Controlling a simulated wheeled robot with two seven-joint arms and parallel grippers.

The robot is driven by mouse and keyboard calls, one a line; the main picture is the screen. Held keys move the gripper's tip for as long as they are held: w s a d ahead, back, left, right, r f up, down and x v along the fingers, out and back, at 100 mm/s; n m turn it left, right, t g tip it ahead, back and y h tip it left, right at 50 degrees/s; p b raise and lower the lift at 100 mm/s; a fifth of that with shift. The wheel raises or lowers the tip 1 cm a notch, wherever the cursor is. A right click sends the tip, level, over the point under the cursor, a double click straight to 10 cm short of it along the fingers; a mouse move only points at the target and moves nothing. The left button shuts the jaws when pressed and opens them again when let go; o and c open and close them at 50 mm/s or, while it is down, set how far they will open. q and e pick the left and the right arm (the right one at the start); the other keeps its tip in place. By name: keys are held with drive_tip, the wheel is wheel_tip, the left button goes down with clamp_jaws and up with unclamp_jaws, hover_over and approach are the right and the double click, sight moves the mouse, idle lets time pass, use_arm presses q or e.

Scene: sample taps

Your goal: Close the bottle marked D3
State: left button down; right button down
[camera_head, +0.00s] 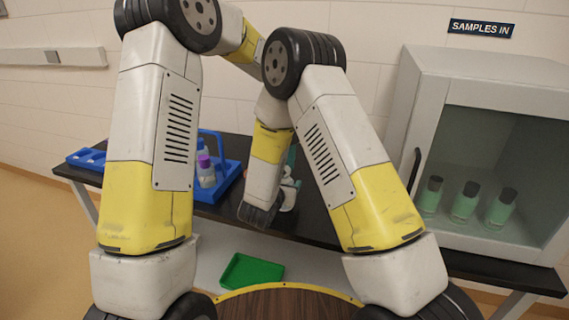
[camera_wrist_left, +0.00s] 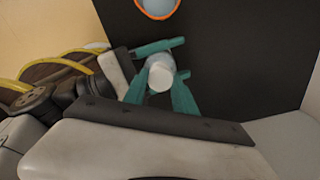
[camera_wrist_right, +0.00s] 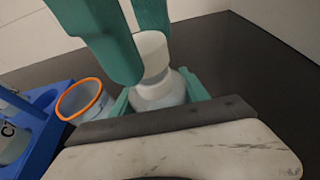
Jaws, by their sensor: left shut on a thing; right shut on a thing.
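A translucent bottle with a white body (camera_wrist_right: 158,94) stands upright in the right wrist view. My right gripper (camera_wrist_right: 155,88) is shut around its body. A white cap (camera_wrist_right: 151,42) is at the bottle's top, between the teal fingers of my left gripper (camera_wrist_right: 122,50), which reach down from above. In the left wrist view the cap's round white top (camera_wrist_left: 160,76) sits between the left fingers. Whether the cap is fully seated I cannot tell. No D3 mark is readable. In the head view the bottle (camera_head: 288,195) is small and partly hidden by my right arm.
An orange-rimmed beaker (camera_wrist_right: 84,100) stands beside the bottle. A blue rack (camera_wrist_right: 42,135) holds a bottle marked C with an unclear digit. A purple-capped bottle (camera_head: 206,170) stands left. A cabinet (camera_head: 480,85) holds three green bottles. A green tray (camera_head: 252,272) lies lower, in front.

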use_arm(q)
drive_tip(key=shift+f, duration=0.35)
drive_tip(key=m, duration=0.7)
drive_tip(key=shift+a+f, duration=0.1)
drive_tip(key=shift+a, duration=0.05)
drive_tip(key=m, duration=0.4)
drive_tip(key=shift+m, duration=0.4)
drive_tip(key=m, duration=0.4)
drive_tip(key=c, duration=1)
unclamp_jaws()
